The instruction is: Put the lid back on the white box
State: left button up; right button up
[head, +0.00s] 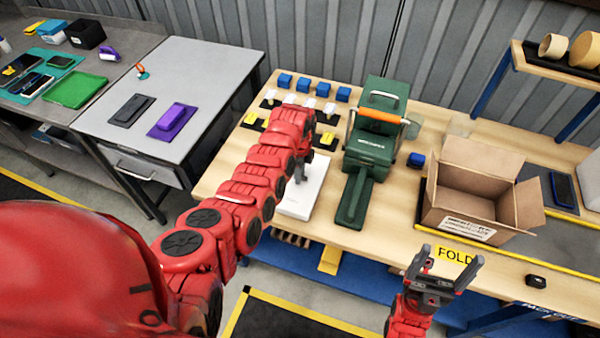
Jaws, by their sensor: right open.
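A low white box-like thing (305,195) lies on the wooden workbench, partly hidden behind my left arm. I cannot tell whether it is the box, its lid or both together. My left gripper (299,175) points down over its left part. Its jaws are small and mostly covered by the arm, so I cannot tell if they are open, shut or touching it. My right gripper (443,268) is open and empty, in front of the bench's front edge, below the open carton. No separate white lid is plain to see.
A green case (372,140) with an orange handle stands right of the white thing. An open cardboard carton (470,195) stands further right. Blue blocks (323,89) and small cards line the back left. A grey table (190,70) holds a purple object (172,120).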

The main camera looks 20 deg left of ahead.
dwell(0.3)
pick_arm(q)
notch_tip(320, 180, up, 7)
jog(key=shift+w+r+b, duration=0.1)
jog(key=shift+r+b, duration=0.05)
jog(key=shift+b, duration=1)
notch_tip(320, 180, up, 17)
jog(key=p, duration=0.7)
jog(key=shift+p, duration=0.35)
